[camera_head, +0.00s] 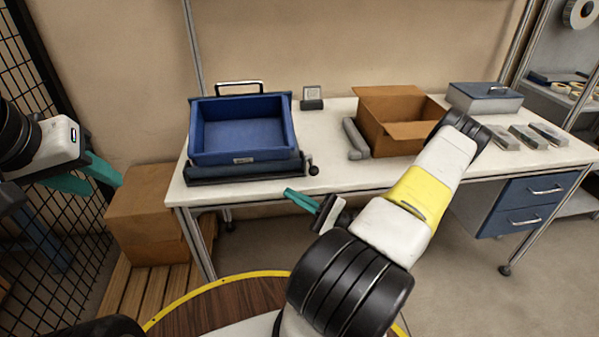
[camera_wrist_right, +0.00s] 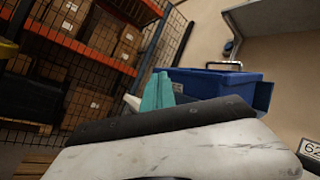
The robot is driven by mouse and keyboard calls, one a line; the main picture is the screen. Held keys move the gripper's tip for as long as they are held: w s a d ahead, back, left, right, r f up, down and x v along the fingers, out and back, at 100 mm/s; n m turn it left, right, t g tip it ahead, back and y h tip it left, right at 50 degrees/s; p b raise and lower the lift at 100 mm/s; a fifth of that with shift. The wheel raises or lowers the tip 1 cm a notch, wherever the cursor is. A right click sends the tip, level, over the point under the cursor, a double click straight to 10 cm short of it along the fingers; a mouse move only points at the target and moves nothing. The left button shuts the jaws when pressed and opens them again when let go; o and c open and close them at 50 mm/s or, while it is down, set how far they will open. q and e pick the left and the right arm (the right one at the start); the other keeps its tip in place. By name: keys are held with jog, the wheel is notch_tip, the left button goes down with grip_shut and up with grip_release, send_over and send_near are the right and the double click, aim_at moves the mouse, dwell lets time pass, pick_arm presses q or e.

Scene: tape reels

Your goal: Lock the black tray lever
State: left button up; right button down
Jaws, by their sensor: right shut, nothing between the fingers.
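The black tray (camera_head: 225,174) lies flat on the white table with a blue bin on it. Its lever (camera_head: 309,161) stands at the tray's right front corner, with a dark knob at its lower end. My right gripper (camera_head: 288,192) is shut and empty, in front of the table edge, left of and nearer than the lever and apart from it. In the wrist view its teal fingers (camera_wrist_right: 157,92) show before the bin; I cannot make out the lever there. My left gripper (camera_head: 118,182) is open and empty at the far left, away from the table.
The blue bin (camera_head: 202,150) has a raised handle behind it. A small sign (camera_head: 312,98), an open cardboard box (camera_head: 380,138), a grey case (camera_head: 485,104) and several grey blocks stand right of it. Cardboard boxes (camera_head: 143,215) are left of the table.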

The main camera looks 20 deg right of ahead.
aim_at(319, 186)
jog(key=s+d+f+m+t+h, duration=0.1)
jog(key=d+f+m+t+h, duration=0.3)
jog(key=m+h, duration=0.4)
jog(key=s+d+f+m+t+h, duration=0.1)
jog(key=d+f+m+t+h, duration=0.4)
jog(key=m+h, duration=0.3)
jog(key=f+t+h, duration=0.1)
jog(key=h, duration=0.3)
jog(key=shift+d+f+m+t+h, duration=0.25)
jog(key=shift+f+m+t+h, duration=0.05)
jog(key=shift+f+t, duration=0.1)
jog(key=shift+w, duration=0.1)
jog(key=x, duration=1)
